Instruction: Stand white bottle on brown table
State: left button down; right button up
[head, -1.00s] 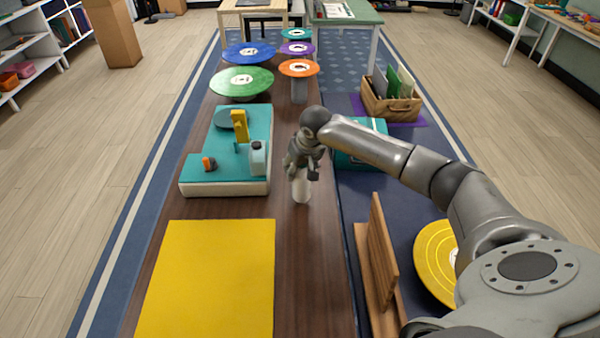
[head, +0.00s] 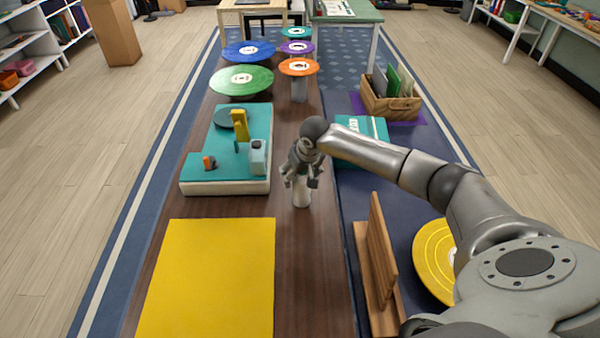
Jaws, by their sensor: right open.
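The white bottle (head: 301,195) stands upright on the brown table (head: 312,265), right of the teal platform. My right gripper (head: 301,184) is open, directly above and around the bottle's top, with its fingers spread to either side. The gripper hides the bottle's upper part, and I cannot tell whether a finger touches it. My left gripper is not in view.
A teal platform (head: 215,173) with a white container (head: 258,157) and small parts is left of the bottle. A yellow sheet (head: 208,285) lies in front. A wooden stand (head: 380,265) is at right. Coloured discs, including a green one (head: 241,80), stand behind.

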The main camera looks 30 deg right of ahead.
jog(key=v, duration=1.2)
jog(key=shift+b, duration=0.3)
jog(key=shift+a+r, duration=0.1)
